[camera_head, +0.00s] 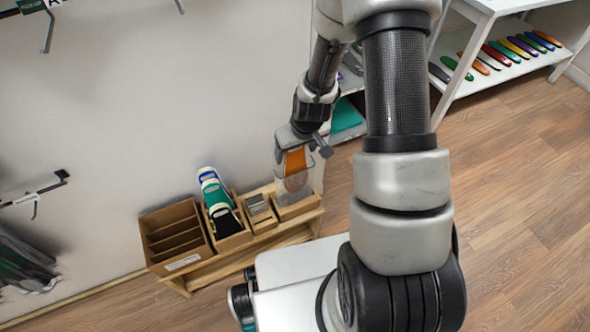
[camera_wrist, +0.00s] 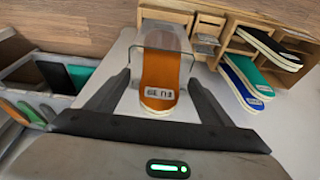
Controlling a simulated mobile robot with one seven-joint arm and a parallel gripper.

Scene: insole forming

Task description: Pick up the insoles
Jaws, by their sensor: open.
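An orange insole (camera_wrist: 160,78) with a dark printed label stands in a clear holder (camera_wrist: 143,42) in the wrist view. My gripper (camera_wrist: 160,82) is open, with one dark finger on each side of the insole and gaps between. In the head view the orange insole (camera_head: 295,160) shows at the end of my arm, at the right end of the wooden rack. Green, blue and black insoles (camera_head: 215,193) stand in a wooden bin left of it; they also show at the right of the wrist view (camera_wrist: 242,82).
A low wooden rack (camera_head: 308,219) stands against the wall with a box of empty slots (camera_head: 172,234) at its left. A white shelf (camera_head: 470,78) at the top right holds a row of coloured insoles. Wall hooks (camera_head: 36,194) stick out at the left.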

